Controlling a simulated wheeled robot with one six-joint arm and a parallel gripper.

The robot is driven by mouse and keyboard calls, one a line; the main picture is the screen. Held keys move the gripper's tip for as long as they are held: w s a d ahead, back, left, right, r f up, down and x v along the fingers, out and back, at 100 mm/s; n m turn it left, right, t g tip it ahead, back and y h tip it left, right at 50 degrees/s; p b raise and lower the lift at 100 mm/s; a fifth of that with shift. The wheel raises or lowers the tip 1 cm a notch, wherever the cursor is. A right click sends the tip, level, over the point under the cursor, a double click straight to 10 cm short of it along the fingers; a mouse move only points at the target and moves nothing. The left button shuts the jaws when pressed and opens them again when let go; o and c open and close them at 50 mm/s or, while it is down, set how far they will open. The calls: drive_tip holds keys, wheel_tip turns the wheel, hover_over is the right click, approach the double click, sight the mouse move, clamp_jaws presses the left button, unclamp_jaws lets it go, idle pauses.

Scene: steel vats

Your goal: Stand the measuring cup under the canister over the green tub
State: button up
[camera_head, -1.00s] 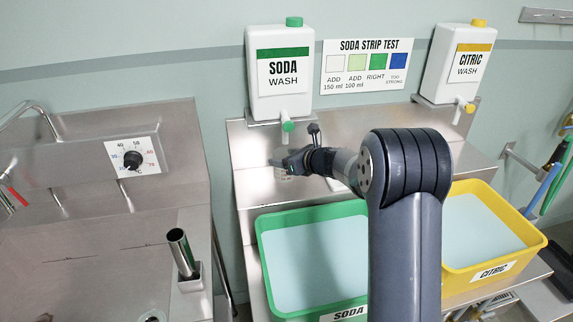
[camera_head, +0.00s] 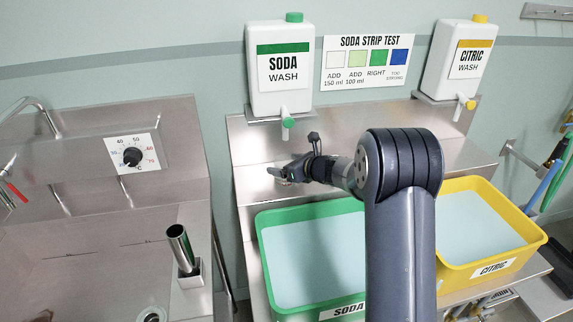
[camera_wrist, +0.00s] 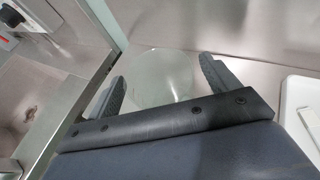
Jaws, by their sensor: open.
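The clear measuring cup (camera_wrist: 162,78) shows in the wrist view as a pale round shape between my two fingers. It appears to stand on the steel ledge (camera_head: 250,190). My gripper (camera_head: 279,173) is open around the cup, one finger on each side; contact is not clear. In the head view the gripper mostly hides the cup. The white SODA WASH canister (camera_head: 283,98) hangs on the wall over the green tub (camera_head: 262,250). Its green-knobbed tap (camera_head: 288,122) is above and slightly right of my fingertips.
The CITRIC WASH canister (camera_head: 455,85) hangs at right above the yellow tub (camera_head: 530,243). A steel sink unit with a dial (camera_head: 132,157) stands at left. A steel tube (camera_head: 181,247) stands on its edge. The ledge left of my gripper is clear.

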drive_tip(key=shift+r+p, duration=0.3)
drive_tip(key=b+v, duration=0.2)
drive_tip(key=v, duration=1)
drive_tip(key=shift+f, duration=0.15)
